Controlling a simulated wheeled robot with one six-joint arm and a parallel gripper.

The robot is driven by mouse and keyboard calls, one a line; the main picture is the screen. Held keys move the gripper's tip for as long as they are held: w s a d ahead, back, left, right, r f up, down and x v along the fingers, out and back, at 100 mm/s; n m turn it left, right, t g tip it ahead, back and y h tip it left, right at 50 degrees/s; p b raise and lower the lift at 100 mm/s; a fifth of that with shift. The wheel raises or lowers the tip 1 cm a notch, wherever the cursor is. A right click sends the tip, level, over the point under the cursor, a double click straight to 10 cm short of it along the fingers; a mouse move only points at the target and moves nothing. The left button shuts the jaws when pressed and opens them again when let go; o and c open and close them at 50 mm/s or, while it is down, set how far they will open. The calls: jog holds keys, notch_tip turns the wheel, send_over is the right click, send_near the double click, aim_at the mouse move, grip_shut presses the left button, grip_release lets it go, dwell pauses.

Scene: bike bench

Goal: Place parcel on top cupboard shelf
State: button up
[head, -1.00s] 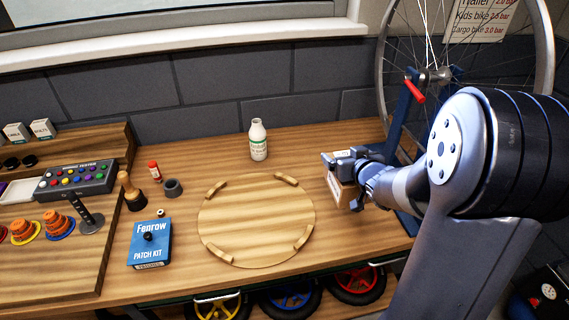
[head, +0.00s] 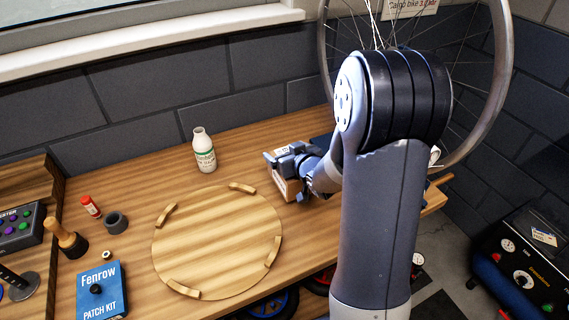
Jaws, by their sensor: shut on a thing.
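My gripper (head: 283,166) is shut on a small brown cardboard parcel (head: 287,189) with a pale label on its top. It holds the parcel over the bench, to the right of the round wooden board. My gripper covers part of the parcel, and I cannot tell whether the parcel touches the bench top. No cupboard or cupboard shelf shows in this view.
A bike wheel (head: 497,90) stands behind my arm. A dark machine (head: 515,265) is at the lower right.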

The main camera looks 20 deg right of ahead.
jog(key=shift+f, duration=1.8)
jog(key=shift+f+b, duration=0.2)
jog(key=shift+b, duration=0.15)
jog(key=o, duration=1.3)
jog(key=shift+r, duration=0.1)
